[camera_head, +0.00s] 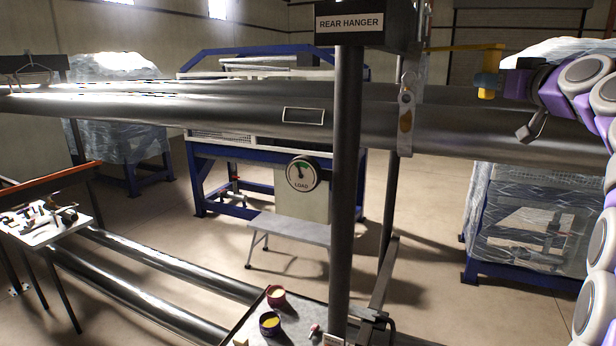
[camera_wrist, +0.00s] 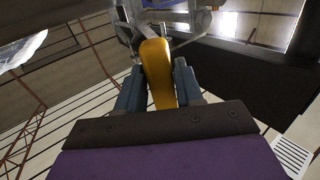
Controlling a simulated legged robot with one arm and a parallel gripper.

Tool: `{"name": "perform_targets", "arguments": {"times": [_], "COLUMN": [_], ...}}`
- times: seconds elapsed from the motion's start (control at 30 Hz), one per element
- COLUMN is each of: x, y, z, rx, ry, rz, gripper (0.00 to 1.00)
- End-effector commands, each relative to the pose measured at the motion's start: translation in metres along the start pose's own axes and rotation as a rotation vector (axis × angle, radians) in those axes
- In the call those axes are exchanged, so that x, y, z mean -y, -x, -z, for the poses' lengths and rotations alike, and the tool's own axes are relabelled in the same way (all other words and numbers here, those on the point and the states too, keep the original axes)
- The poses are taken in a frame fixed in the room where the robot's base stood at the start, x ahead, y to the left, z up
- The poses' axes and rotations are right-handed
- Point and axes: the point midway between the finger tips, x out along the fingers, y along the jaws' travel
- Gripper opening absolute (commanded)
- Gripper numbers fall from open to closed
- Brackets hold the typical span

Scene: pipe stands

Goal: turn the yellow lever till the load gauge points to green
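The yellow lever (camera_head: 455,47) sticks out to the right from the hanger at the upper right of the head view, and a yellow grip hangs down at its outer end. My gripper (camera_head: 487,80) is at that grip, with its blue-grey fingers around it. In the wrist view, the yellow lever (camera_wrist: 157,75) lies between the two fingers of my gripper (camera_wrist: 159,92), which look closed against its sides.
Large grey pipes (camera_head: 220,105) run across the view behind the REAR HANGER post (camera_head: 346,190). A tray with small pots (camera_head: 270,322) stands at the post's foot. A small table (camera_head: 45,230) with tools is at left. Wrapped crates (camera_head: 530,220) stand at right.

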Motion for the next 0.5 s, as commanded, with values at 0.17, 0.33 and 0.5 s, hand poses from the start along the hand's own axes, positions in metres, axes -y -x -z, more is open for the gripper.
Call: {"name": "perform_targets", "arguments": {"times": [0.17, 0.33, 0.5], "x": [0.000, -0.003, -0.004], "y": [0.000, 0.001, 0.010], "z": [0.001, 0.000, -0.001], "rx": [-0.001, -0.001, -0.003], "ry": [0.000, -0.001, -0.001], "rz": [0.002, 0.001, 0.000], "gripper": [0.47, 0.47, 0.47]}}
